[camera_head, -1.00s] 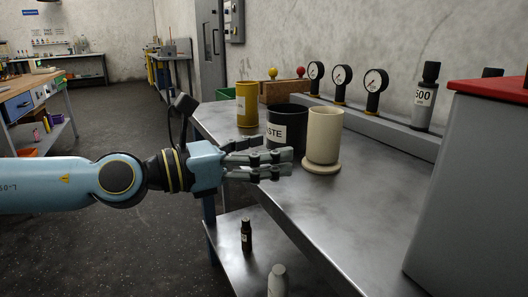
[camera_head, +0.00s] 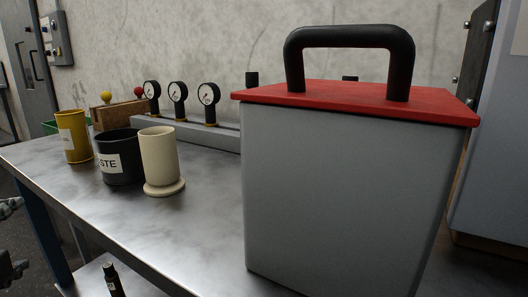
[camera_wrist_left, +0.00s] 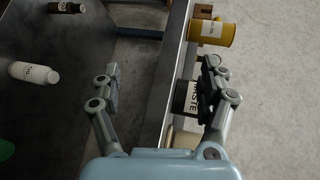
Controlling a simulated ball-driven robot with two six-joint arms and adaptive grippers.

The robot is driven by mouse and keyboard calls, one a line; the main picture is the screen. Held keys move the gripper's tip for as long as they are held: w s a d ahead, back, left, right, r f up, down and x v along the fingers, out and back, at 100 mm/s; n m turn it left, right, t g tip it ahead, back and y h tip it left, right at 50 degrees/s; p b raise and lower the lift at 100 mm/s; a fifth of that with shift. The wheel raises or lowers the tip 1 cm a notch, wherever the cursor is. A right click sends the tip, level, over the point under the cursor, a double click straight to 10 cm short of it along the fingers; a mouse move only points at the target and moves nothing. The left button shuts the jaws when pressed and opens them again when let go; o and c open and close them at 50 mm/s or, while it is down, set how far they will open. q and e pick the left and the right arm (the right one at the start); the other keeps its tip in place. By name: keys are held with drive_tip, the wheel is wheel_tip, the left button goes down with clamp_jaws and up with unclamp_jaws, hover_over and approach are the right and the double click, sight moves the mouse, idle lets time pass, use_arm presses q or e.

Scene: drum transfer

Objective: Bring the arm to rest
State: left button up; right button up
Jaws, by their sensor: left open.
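My left gripper (camera_head: 14,240) shows only by its fingertips at the left edge of the head view, beside the front edge of the steel bench (camera_head: 205,220). The rest of my left arm is outside the head view. The black waste bin (camera_wrist_left: 188,98) shows partly behind one finger in the wrist view; I cannot tell how far it is from that finger. My right gripper is not in view.
A grey box with a red lid (camera_head: 350,190) and black handle fills the right of the bench. A cream cup (camera_head: 158,160), black waste bin (camera_head: 121,165) and yellow container (camera_head: 73,138) stand left of it. Gauges (camera_head: 178,98) line the back. A white bottle (camera_wrist_left: 35,73) lies below.

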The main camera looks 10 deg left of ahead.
use_arm(q)
drive_tip(key=s+d+f+n+g+h, duration=0.7)
drive_tip(key=s+d+f+n+g, duration=0.35)
drive_tip(key=s+d+f, duration=0.35)
drive_tip(key=s+a+f+g+p, duration=0.1)
drive_tip(key=s+f+p, duration=0.1)
drive_tip(key=f, duration=0.8)
drive_tip(key=s+a+f+p, duration=0.1)
drive_tip(key=s+f+p, duration=0.1)
drive_tip(key=f, duration=0.8)
drive_tip(key=s+f+p, duration=0.1)
drive_tip(key=s+f, duration=0.5)
drive_tip(key=s, duration=0.3)
drive_tip(key=s+a+f+n+g+p, duration=0.1)
drive_tip(key=s+f+p, duration=0.1)
drive_tip(key=s+f, duration=0.4)
drive_tip(key=s, duration=0.3)
drive_tip(key=shift+s+a+f, duration=0.2)
drive_tip(key=shift+s+f, duration=0.15)
drive_tip(key=shift+s, duration=0.05)
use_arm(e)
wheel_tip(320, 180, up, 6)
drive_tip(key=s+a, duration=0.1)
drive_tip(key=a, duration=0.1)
